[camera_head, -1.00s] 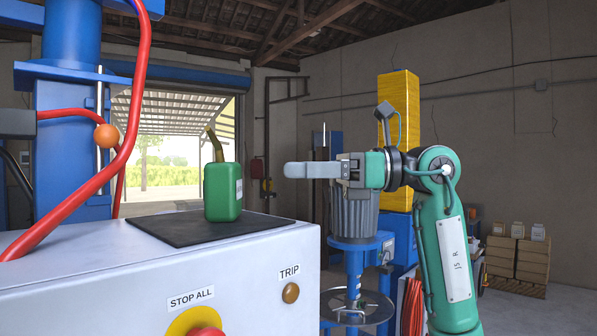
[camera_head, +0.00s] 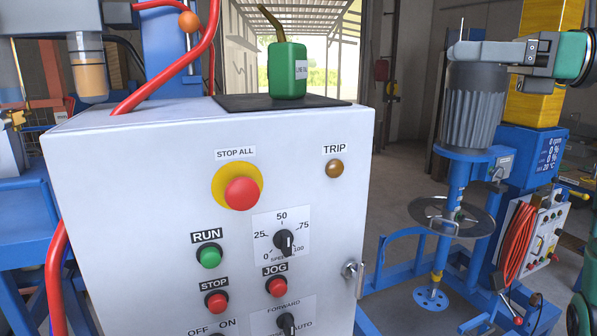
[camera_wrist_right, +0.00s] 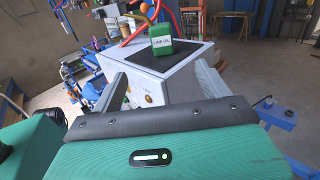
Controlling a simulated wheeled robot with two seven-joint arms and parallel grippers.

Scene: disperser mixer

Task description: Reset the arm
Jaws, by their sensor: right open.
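My right gripper (camera_head: 458,52) is at the upper right of the head view, with its grey fingers pointing left. It is in front of the grey motor of the mixer (camera_head: 474,105). In the right wrist view the gripper (camera_wrist_right: 160,84) has its two fingers wide apart with nothing between them. The white control cabinet (camera_wrist_right: 152,90) lies beyond the fingers there. My left gripper is in neither view.
The control cabinet (camera_head: 110,160) fills the middle of the head view, with a red stop button (camera_head: 242,193) and several smaller controls. A green can (camera_head: 287,72) stands on its black mat (camera_head: 240,103). Red hoses (camera_head: 180,65) run at the left.

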